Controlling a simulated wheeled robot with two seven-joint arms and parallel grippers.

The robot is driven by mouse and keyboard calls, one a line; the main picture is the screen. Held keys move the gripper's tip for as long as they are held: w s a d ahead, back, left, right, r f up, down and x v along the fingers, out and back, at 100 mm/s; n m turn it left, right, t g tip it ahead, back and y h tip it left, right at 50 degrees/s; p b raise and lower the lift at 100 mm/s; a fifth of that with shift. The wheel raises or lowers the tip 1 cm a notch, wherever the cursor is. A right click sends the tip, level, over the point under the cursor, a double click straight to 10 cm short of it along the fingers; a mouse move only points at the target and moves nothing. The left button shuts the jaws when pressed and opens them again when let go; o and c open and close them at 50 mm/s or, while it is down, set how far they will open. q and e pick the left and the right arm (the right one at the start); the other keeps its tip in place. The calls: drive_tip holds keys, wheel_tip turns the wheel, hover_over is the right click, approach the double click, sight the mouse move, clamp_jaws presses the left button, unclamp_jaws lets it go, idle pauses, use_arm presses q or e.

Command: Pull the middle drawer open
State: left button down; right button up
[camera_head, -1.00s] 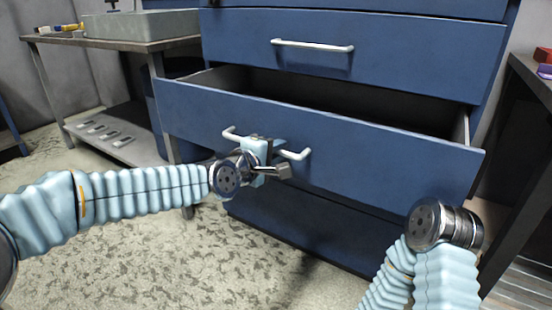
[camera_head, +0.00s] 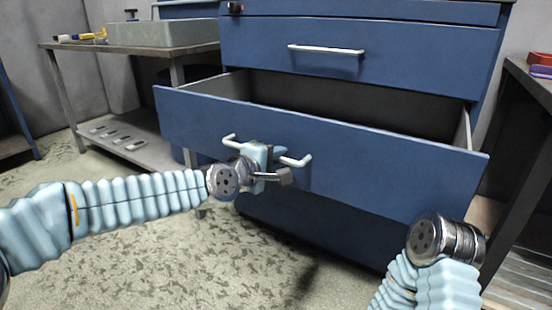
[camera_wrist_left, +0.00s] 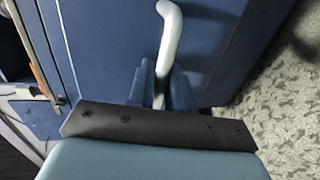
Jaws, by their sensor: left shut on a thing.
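The blue middle drawer (camera_head: 380,163) stands well out from the cabinet, and its dark inside shows behind the front panel. Its white bar handle (camera_head: 297,161) is on the front. My left gripper (camera_head: 272,158) is shut on the middle of this handle. In the left wrist view the handle (camera_wrist_left: 171,38) runs down between the two light blue fingers (camera_wrist_left: 163,88). My right arm's wrist (camera_head: 445,240) is at the lower right, in front of the drawer's right end; its gripper fingers do not show.
A shut upper drawer with a white handle (camera_head: 326,49) is above the open one. A metal side table (camera_head: 150,48) with a grey basin (camera_head: 165,33) stands at the left. A dark table (camera_head: 530,80) is close at the right. The floor in front is clear.

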use_arm(q)
drive_tip(key=c, duration=1.2)
unclamp_jaws()
drive_tip(key=shift+c, duration=0.2)
drive_tip(key=p+v, duration=0.5)
drive_tip(key=v, duration=0.8)
drive_tip(key=shift+s+a, duration=0.2)
drive_tip(key=shift+s, duration=0.1)
